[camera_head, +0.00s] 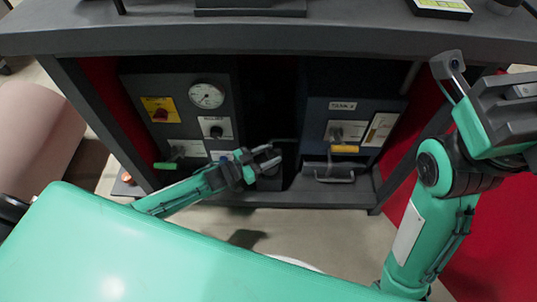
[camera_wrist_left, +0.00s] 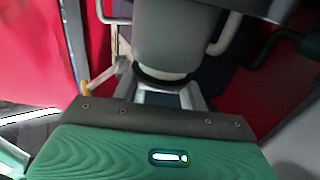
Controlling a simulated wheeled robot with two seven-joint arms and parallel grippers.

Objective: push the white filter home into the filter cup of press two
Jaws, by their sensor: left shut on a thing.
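My left gripper (camera_head: 268,160) reaches into the dark opening between two control panels in the head view. In the left wrist view its two fingers (camera_wrist_left: 160,90) are shut around a pale piece, seemingly the white filter (camera_wrist_left: 163,84). A grey cylinder (camera_wrist_left: 175,35), probably the filter cup, is right above it in that picture. A dark band and a pale edge show at the cylinder's lower end. How far the filter sits inside cannot be told. The filter and cup are not clear in the head view. My right gripper (camera_head: 500,110) is raised at the right, partly cut off.
The left panel (camera_head: 180,130) carries a gauge (camera_head: 207,95), a red knob on a yellow plate, and a green-handled lever. The right panel (camera_head: 345,120) has a valve and a tray with a handle (camera_head: 335,177). A dark worktop (camera_head: 300,38) overhangs both. Red walls flank them.

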